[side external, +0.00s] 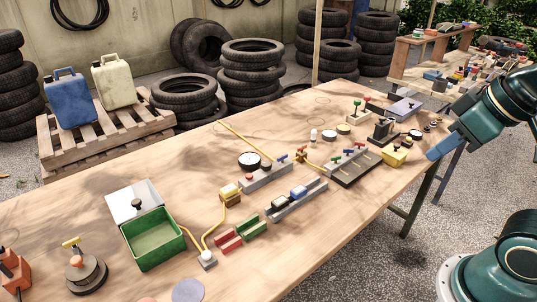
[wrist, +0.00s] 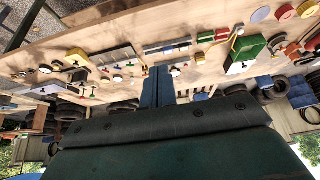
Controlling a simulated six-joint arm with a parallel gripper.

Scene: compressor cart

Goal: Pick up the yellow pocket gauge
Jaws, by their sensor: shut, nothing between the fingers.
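The clearest yellow item is a small boxy yellow body (side external: 394,155) with a dark part on top, standing near the table's right front edge. I take it as the yellow pocket gauge, but its face is too small to read. It also shows at the upper left of the wrist view (wrist: 77,56). My gripper (side external: 432,155) has blue fingers, shut and empty, to the right of this yellow body and apart from it. In the wrist view the shut fingers (wrist: 158,72) point toward the table, with the yellow body off to their left.
A dark slotted tray (side external: 352,172) stands left of the yellow body, and a small round dial (side external: 415,135) stands behind it. A green bin (side external: 152,238), a blue-grey rail (side external: 297,202) and a yellow hose (side external: 222,215) lie farther left.

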